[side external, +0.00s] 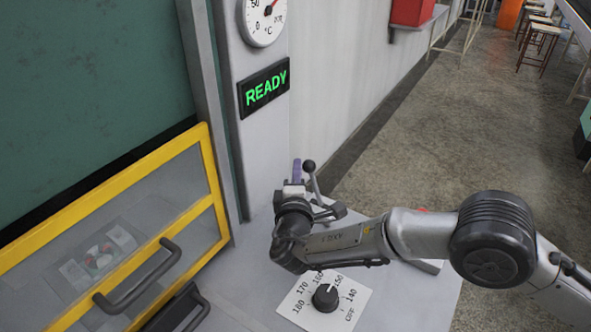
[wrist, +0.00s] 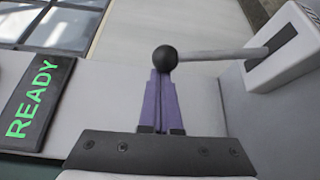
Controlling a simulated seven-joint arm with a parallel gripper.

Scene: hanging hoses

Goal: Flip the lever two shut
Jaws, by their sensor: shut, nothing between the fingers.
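A lever with a black ball knob (side external: 308,166) and a pale rod stands beyond my gripper in the side view. In the wrist view the knob (wrist: 164,58) is at the left end of the rod (wrist: 220,54), which runs right into a slotted white housing (wrist: 285,50). No number shows on it. My gripper (side external: 296,172) is shut and empty. Its purple fingers (wrist: 160,85) are together, with their tips right at the knob in the wrist view. I cannot tell whether they touch it. In the side view my gripper and arm hide the lever's base.
A dial knob (side external: 325,297) on a white scale plate sits on the counter below my arm. A yellow-framed door (side external: 110,225) with a dark handle (side external: 138,276) is at left. A green READY sign (side external: 264,88) and a gauge (side external: 262,17) are on the post behind.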

